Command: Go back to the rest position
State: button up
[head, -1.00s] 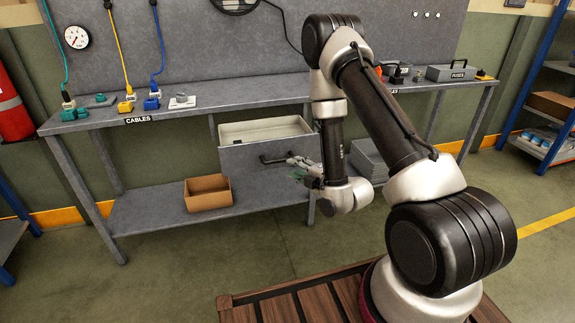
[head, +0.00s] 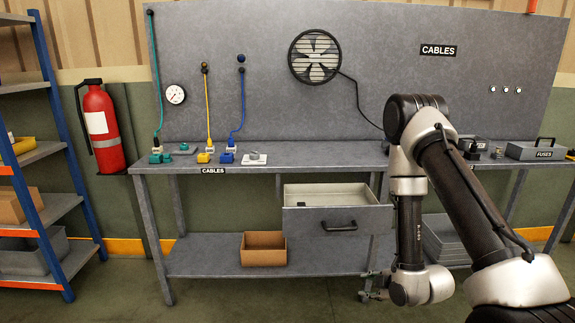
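My gripper (head: 372,287) is small and low in the head view, in front of the bench, right of and below the open drawer's handle. Its fingers point left and are apart from the drawer. They are too small to tell open from shut, and I see nothing held. My arm is bent, its forearm hanging down in front of the bench.
A grey workbench (head: 330,153) carries cable plugs and a FUSES box (head: 535,150). A cardboard box (head: 263,250) sits on its lower shelf. A fire extinguisher (head: 102,128) and a blue shelf rack (head: 52,130) stand at left. The left floor is clear.

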jog(key=s+d+f+m+g+h, duration=0.1)
jog(key=s+d+m+g+h, duration=0.1)
jog(key=s+d+m+g, duration=0.25)
jog(key=s+d+r+m+g+h, duration=0.1)
jog(key=s+d+r+m+g, duration=0.15)
jog(key=r, duration=0.25)
jog(key=s+d+r+m+g+h, duration=0.1)
jog(key=s+r+m, duration=0.2)
jog(key=s+r, duration=0.15)
jog(key=s+r+m+t, duration=0.1)
jog(key=s+r, duration=0.3)
jog(key=r, duration=0.7)
jog(key=s+r+m+t, duration=0.1)
jog(key=s+r+m, duration=0.2)
jog(key=r, duration=0.8)
jog(key=s+r+m+t, duration=0.2)
jog(key=s+r, duration=0.3)
jog(key=r, duration=0.6)
jog(key=shift+d, duration=0.3)
